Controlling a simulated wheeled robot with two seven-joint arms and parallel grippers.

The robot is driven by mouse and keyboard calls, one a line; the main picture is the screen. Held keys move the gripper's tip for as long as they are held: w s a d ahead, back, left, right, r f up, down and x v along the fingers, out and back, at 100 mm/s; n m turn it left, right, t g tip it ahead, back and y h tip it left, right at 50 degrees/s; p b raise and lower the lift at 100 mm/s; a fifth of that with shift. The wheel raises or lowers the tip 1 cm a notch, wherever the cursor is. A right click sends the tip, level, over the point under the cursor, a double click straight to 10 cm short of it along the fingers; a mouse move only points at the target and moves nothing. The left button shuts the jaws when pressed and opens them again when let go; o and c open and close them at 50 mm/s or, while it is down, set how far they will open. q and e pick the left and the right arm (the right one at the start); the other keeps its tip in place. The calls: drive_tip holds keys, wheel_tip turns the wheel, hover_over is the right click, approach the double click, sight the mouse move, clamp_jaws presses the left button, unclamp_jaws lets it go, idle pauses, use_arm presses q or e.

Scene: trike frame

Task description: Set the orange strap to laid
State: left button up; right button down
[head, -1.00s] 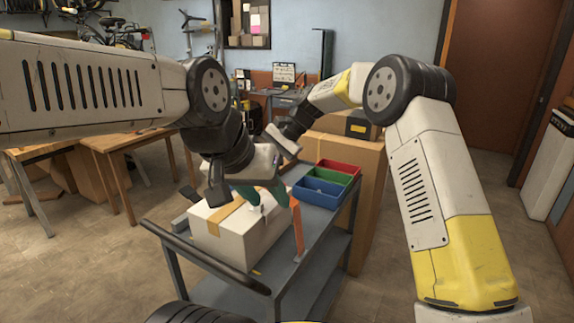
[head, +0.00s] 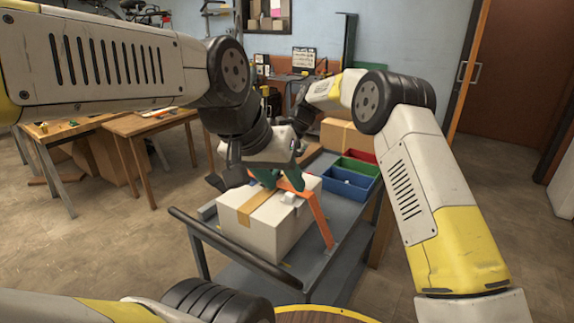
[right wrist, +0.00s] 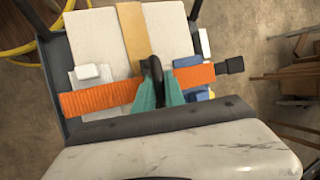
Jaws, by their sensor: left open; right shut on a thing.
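The white carton (head: 255,236) with tan tape (head: 262,208) stands on a grey cart. The orange strap (head: 318,218) runs over its top and down its right side in the head view. In the right wrist view the strap (right wrist: 100,99) crosses the carton and tape, and a black end piece (right wrist: 232,65) sticks out at right.
Red, green and blue bins (head: 350,180) stand on the cart behind the carton. The cart's dark handle (head: 232,252) is at the near side. A wooden table (head: 145,123) is at the left. Small white pieces (right wrist: 92,72) lie on or beside the carton.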

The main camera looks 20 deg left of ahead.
drive_tip(key=c, duration=1.7)
unclamp_jaws()
drive_tip(key=shift+r, duration=0.1)
drive_tip(key=v, duration=0.7)
drive_tip(key=shift+d+r, duration=0.2)
drive_tip(key=shift+r, duration=0.05)
